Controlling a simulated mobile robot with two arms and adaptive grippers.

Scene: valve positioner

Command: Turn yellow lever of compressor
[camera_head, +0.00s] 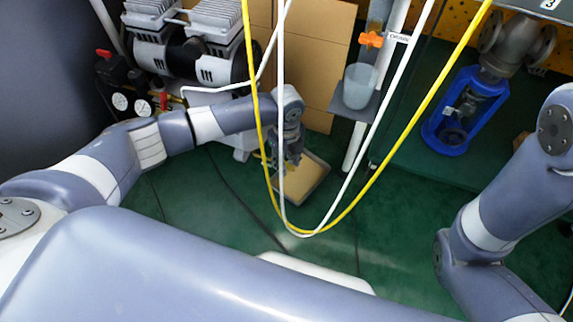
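The compressor (190,55), black with silver ribbed heads, stands at the upper left. It has pressure gauges and red knobs on its left side. My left arm reaches across in front of it from the left. My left gripper (284,158) points down at the compressor's lower right, partly behind the hanging hoses. Its fingers are small and dark, and I cannot tell whether they are open or touching anything. A small yellowish part shows just left of the gripper; I cannot tell whether it is the lever. My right arm is at the right edge, its gripper out of view.
A yellow hose (375,182) and a white hose (281,100) hang in a loop before the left gripper. A shallow tray (303,184) lies below it. A cup (358,86) sits on a small shelf beside an orange-handled valve (371,39). A blue valve actuator (465,108) stands at right.

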